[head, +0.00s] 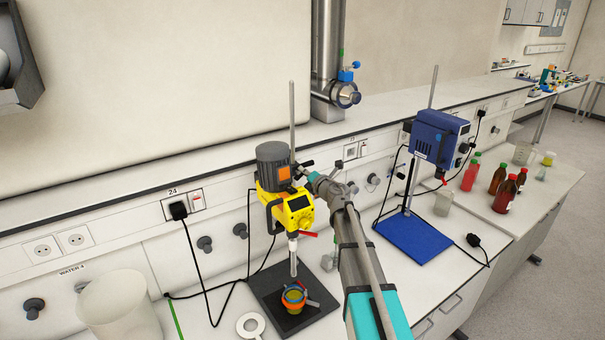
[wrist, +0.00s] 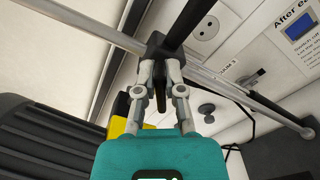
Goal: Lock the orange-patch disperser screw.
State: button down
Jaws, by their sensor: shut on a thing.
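The disperser (head: 298,205) is yellow with a grey motor on top and an orange patch (head: 284,172). It hangs on an upright stand rod (head: 291,120). In the head view my gripper (head: 312,174) is at the black clamp just right of the motor. In the wrist view its two fingers (wrist: 163,72) are shut on the black screw (wrist: 161,86) below the black clamp block (wrist: 158,46), where the rods cross. The fingers hide part of the screw. Whether it is tight cannot be told.
An orange-rimmed cup (head: 293,296) stands on the black stand base (head: 265,291) below the disperser. A blue stirrer (head: 437,138) on a blue base (head: 415,238) stands to the right. A white beaker (head: 118,308) is at lower left. Black cables hang along the wall.

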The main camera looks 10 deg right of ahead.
jog(key=m, duration=0.6)
jog(key=shift+f+m+b, duration=0.3)
jog(key=shift+f, duration=0.05)
jog(key=c, duration=0.7)
grip_release()
jog(key=shift+a, duration=0.15)
